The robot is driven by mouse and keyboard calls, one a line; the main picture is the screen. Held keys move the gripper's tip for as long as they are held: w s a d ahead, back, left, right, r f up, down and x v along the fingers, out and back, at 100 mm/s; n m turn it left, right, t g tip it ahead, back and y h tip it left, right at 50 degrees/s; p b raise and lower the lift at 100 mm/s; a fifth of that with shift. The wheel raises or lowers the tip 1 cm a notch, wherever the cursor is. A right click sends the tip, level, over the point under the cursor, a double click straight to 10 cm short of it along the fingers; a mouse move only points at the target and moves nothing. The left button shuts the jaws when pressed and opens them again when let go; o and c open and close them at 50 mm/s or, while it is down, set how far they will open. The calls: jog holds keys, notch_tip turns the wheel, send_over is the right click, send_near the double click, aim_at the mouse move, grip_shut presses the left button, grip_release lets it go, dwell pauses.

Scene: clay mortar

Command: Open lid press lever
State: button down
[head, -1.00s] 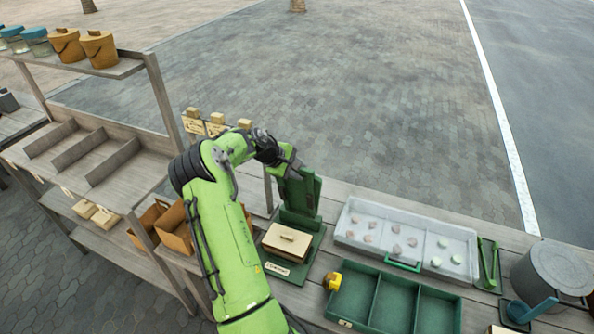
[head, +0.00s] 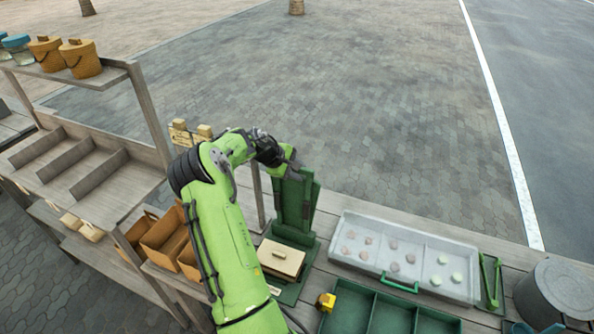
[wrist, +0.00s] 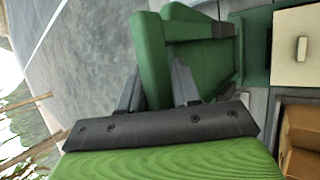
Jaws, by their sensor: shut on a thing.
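The green lid press (head: 296,205) stands upright on the bench, right of my arm. A cream lid block with a small handle (head: 282,258) sits on its base; it also shows in the wrist view (wrist: 285,68). My gripper (head: 291,168) is at the top of the press. In the wrist view my gripper (wrist: 158,88) has its two dark fingers on either side of the green lever (wrist: 152,60) and is shut on it. The lever stands about upright, close to the press's post. The fingertips are partly hidden in the head view.
A pale tray with small round pieces (head: 415,282) and a green compartment tray (head: 343,312) lie to the right. A yellow object (head: 326,301) sits beside the green tray. A grey pot (head: 556,292) is far right. Brown boxes (head: 165,240) and shelves stand left.

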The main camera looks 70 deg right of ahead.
jog(key=c, duration=1.1)
grip_release()
jog(key=v, duration=1.5)
jog(key=shift+w+a+r+b, duration=0.15)
jog(key=shift+r+b, duration=0.15)
jog(key=shift+b, duration=0.05)
